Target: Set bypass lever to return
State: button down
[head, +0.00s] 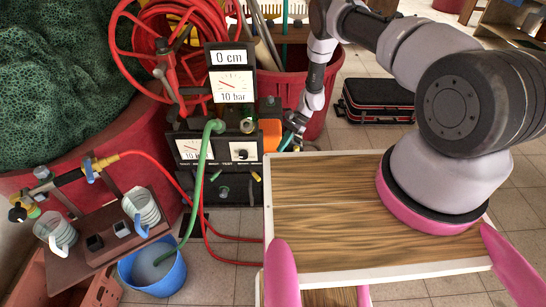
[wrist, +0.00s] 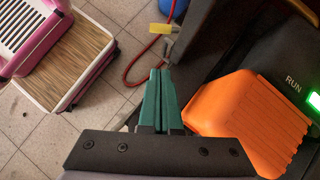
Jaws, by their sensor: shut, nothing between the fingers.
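My gripper (head: 286,141) is at the right side of the black test panel, beside an orange block. In the wrist view its green fingers (wrist: 160,74) are closed together and empty. A small yellow-ended lever (head: 256,176) sits low at the panel's right edge; it seems to be the bypass lever, but I cannot read its label. In the wrist view a yellow tip (wrist: 164,29) on a grey metal part lies just beyond my fingertips, apart from them. Its set position cannot be told.
The orange block (wrist: 245,108) is close to the right of my fingers, beside a dark housing marked RUN with a green light. A wood-topped cart (head: 345,200) stands in front. A green hose runs to a blue bucket (head: 152,268); red hoses cross the floor.

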aim_at(255, 175)
jog(key=s+a+r+x, duration=0.1)
jog(key=x, duration=1.1)
jog(key=shift+a+r, duration=0.3)
jog(key=shift+a, duration=0.05)
jog(key=shift+s, duration=0.1)
